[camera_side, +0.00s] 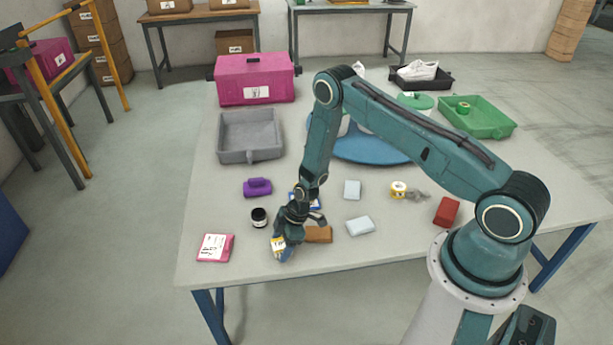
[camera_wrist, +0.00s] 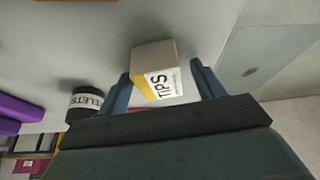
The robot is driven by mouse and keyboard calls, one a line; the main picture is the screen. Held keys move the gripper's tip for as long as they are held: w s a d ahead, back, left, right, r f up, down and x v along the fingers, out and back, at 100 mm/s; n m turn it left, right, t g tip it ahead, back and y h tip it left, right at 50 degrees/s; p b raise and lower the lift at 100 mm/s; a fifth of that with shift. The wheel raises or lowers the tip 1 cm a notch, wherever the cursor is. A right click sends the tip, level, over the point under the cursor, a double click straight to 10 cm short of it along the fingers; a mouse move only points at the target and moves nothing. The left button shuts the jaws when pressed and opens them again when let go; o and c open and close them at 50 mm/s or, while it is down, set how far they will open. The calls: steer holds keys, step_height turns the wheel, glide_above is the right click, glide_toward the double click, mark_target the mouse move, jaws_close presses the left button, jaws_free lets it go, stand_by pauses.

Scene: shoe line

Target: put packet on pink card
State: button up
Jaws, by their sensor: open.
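A small white-and-yellow packet marked TIPS (camera_wrist: 157,73) lies between the parted fingers of my gripper (camera_wrist: 160,78) in the wrist view. Gaps show beside it, so the fingers are not closed on it. In the side view the packet (camera_side: 278,243) shows at my gripper (camera_side: 284,247), low over the front of the table and partly hidden by the fingers. I cannot tell whether it rests on the table. The pink card (camera_side: 215,247), with a white printed face, lies flat to the left of my gripper, near the table's front left corner.
A black jar (camera_side: 259,217) and a purple stapler-like item (camera_side: 257,187) stand behind the packet. A brown block (camera_side: 318,234) lies close on the right, with pale blue pieces (camera_side: 360,226) beyond. A grey tray (camera_side: 248,135) is farther back. The table between packet and card looks clear.

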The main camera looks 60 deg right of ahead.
mark_target(281, 242)
steer(key=c, duration=1.2)
steer(key=shift+r, duration=0.1)
step_height(281, 242, up, 20)
stand_by(0.3)
stand_by(0.5)
